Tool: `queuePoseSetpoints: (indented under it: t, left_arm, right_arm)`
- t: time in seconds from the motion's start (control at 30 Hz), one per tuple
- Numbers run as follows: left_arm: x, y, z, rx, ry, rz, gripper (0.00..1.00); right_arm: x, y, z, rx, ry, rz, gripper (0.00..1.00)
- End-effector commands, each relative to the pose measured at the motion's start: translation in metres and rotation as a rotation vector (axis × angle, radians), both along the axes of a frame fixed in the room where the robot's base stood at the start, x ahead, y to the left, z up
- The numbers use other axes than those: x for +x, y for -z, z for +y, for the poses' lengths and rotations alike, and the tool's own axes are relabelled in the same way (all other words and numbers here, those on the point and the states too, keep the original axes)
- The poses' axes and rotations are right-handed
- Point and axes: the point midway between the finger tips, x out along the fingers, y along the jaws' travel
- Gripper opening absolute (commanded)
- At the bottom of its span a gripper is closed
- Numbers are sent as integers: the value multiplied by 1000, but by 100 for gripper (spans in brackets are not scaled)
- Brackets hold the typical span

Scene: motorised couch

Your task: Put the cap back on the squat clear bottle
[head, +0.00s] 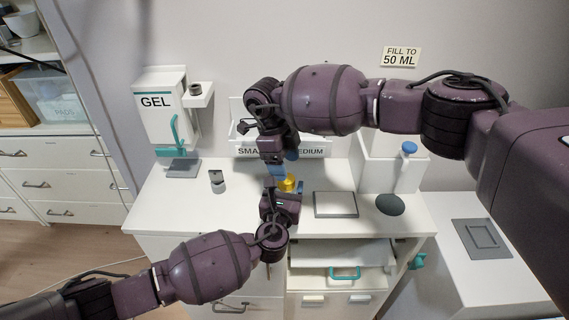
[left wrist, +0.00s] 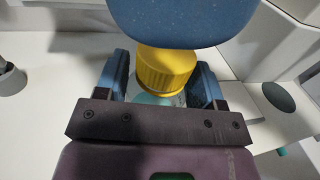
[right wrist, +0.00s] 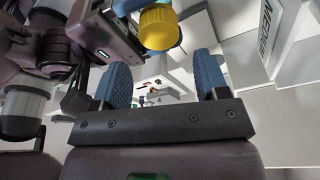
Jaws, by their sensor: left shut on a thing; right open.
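The yellow cap (left wrist: 166,69) sits over the top of the squat clear bottle (left wrist: 152,98), with teal showing below it. I cannot tell whether it is screwed down. My left gripper (left wrist: 163,80) is shut on the bottle, one blue finger on each side; the body is mostly hidden by the gripper. In the head view the cap (head: 288,184) shows just above my left gripper. My right gripper (head: 282,165) is open and empty above it, one blue finger close over the cap. In the right wrist view the cap (right wrist: 159,28) lies beyond the open fingers.
A gel dispenser (head: 160,105) stands at the back left. A small grey-topped container (head: 217,181) is left of the grippers. A grey pad (head: 335,204) and a dark oval disc (head: 390,205) lie to the right. A labelled bin (head: 310,150) is behind my right gripper.

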Motion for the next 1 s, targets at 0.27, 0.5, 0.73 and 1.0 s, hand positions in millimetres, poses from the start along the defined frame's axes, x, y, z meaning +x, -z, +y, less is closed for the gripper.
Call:
queuePoseSetpoints:
  t: [0.27, 0.5, 0.73, 1.0]
  left_arm:
    - [0, -1, 0, 0, 1, -1, 0]
    - [0, -1, 0, 0, 1, -1, 0]
    - [0, 0, 0, 0, 1, -1, 0]
    - [0, 0, 0, -1, 1, -1, 0]
  right_arm:
    - [9, -40, 18, 2, 0, -6, 55]
    - [13, -70, 30, 1, 0, -1, 55]
    - [13, -70, 30, 0, 0, -1, 55]
    - [12, -59, 26, 0, 1, 2, 55]
